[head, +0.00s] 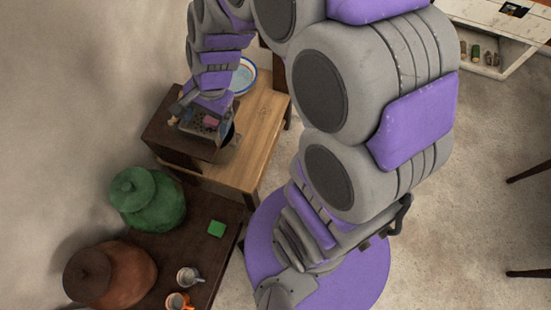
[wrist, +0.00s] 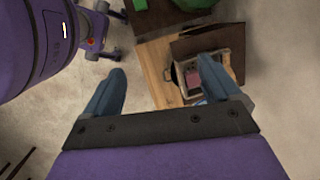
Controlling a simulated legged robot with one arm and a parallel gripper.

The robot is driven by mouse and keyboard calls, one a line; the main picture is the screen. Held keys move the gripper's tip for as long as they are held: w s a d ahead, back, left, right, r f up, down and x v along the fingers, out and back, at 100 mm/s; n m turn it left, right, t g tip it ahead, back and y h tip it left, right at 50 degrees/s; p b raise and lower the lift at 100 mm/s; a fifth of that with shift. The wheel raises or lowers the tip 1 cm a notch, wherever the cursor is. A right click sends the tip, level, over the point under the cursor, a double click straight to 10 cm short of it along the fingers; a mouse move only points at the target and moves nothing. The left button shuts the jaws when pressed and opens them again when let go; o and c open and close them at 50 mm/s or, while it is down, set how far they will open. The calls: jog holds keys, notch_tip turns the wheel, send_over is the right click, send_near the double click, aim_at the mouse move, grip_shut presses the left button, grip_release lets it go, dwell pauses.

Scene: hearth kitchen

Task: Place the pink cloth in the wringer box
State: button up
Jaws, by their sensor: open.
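The pink cloth (head: 211,120) is a small pink patch inside an open box on the wooden table at the left. It also shows in the wrist view (wrist: 193,79), lying within the pale-walled wringer box (wrist: 238,68). My gripper (wrist: 160,65) is open, with its two blue-grey fingers wide apart and nothing between them. The right finger overlaps the near edge of the box in the picture. The cloth shows apart from both fingers. In the head view my arm covers part of the box, and the fingertips are hard to make out.
The wooden table (head: 262,125) also bears a blue-rimmed white basin (head: 244,75), partly behind my arm. A dark table (head: 215,265) in front holds a green lidded pot (head: 147,198), a brown pot (head: 112,274), two mugs and a green square (head: 216,229). Open floor lies right.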

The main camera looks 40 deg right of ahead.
jog(key=s+d+r+n+h, duration=0.1)
jog(key=s+d+r+n, duration=0.1)
jog(key=s+n, duration=0.2)
jog(key=s+d+r+n+g+h, duration=0.1)
jog(key=s+r+n, duration=0.1)
jog(key=s, duration=0.8)
jog(key=s+d+r+n+g+h, duration=0.1)
jog(key=s+d+r+n, duration=0.1)
jog(key=s+n, duration=0.3)
jog(key=shift+s+d+r+n, duration=0.3)
jog(key=shift+s+r, duration=0.05)
jog(key=shift+s, duration=0.65)
